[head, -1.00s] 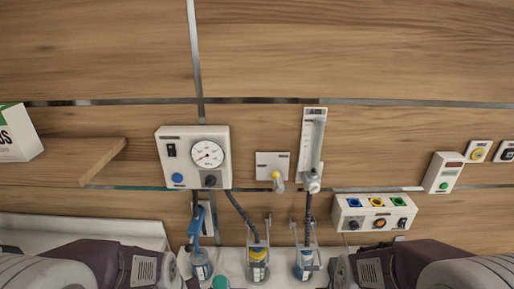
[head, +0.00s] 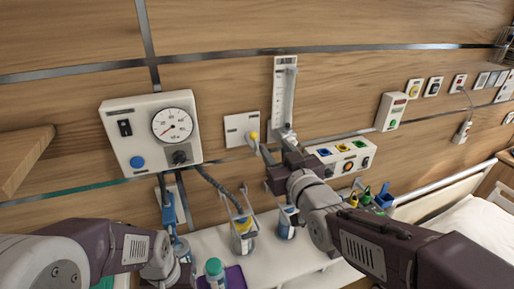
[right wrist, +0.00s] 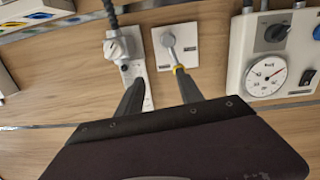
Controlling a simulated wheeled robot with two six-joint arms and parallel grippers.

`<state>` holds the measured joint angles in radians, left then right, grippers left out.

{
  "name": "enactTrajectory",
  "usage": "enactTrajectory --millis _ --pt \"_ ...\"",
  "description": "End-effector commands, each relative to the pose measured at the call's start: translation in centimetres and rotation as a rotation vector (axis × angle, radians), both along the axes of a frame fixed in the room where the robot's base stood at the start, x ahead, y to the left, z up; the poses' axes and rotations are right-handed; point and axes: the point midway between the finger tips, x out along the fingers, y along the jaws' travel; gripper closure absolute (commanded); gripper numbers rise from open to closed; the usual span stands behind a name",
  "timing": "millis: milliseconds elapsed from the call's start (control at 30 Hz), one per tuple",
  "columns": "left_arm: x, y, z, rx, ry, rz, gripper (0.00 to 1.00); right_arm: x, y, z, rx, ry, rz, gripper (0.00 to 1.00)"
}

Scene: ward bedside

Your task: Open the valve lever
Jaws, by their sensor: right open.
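The valve lever (head: 254,139) sits on a square pale wall plate (head: 236,128); it has a yellow part and a grey handle pointing down. In the right wrist view, the lever (right wrist: 170,45) runs from a grey knob on its plate (right wrist: 188,46) to a yellow part. My right gripper (head: 268,165) is raised just right of and below the lever, jaws open. In the right wrist view, the right gripper (right wrist: 159,86) has one finger overlapping the yellow end; contact cannot be told. My left gripper (head: 163,262) is low at the left, its jaws unclear.
A gauge box (head: 150,133) is left of the plate, and a flowmeter (head: 284,92) stands close on its right. A socket box (head: 341,156) lies behind my right arm. Bottles (head: 243,236) and a purple tray (head: 234,278) are below.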

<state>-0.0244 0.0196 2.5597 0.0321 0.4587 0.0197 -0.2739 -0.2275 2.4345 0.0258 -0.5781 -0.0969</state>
Motion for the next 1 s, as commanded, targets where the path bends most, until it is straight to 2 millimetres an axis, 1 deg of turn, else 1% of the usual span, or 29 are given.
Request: enactTrajectory --millis 33,100,200,367,467,700,800,900,1000 --pt "0.0 0.0 -1.8 0.000 0.000 0.000 1.00 -0.7 1.3 -0.5 0.009 -0.029 0.033 0.56" --pt "0.0 0.0 -2.4 0.000 0.000 0.000 1.00 -1.4 2.5 0.0 0.017 -0.051 0.065 0.56" --pt "0.0 0.0 -2.7 0.000 0.000 0.000 1.00 -2.0 3.4 0.1 0.021 -0.059 0.090 0.56" --pt "0.0 0.0 -2.4 0.000 0.000 0.000 1.00 -1.9 3.7 0.2 0.020 -0.057 0.095 0.56" --pt "0.0 0.0 -2.0 0.000 0.000 0.000 1.00 -0.8 4.0 0.2 0.019 -0.052 0.095 0.56" --pt "0.0 0.0 -0.5 0.000 0.000 0.001 1.00 3.9 5.7 0.3 0.020 -0.051 0.094 0.56" --pt "0.0 0.0 -0.1 0.000 0.000 0.001 1.00 5.4 6.3 0.3 0.020 -0.053 0.094 0.56" --pt "0.0 0.0 0.0 0.000 0.000 0.001 1.00 6.2 6.6 0.1 0.020 -0.053 0.094 0.56" --pt "0.0 0.0 0.0 0.000 0.000 0.001 1.00 6.5 6.7 0.1 0.021 -0.055 0.093 0.56"
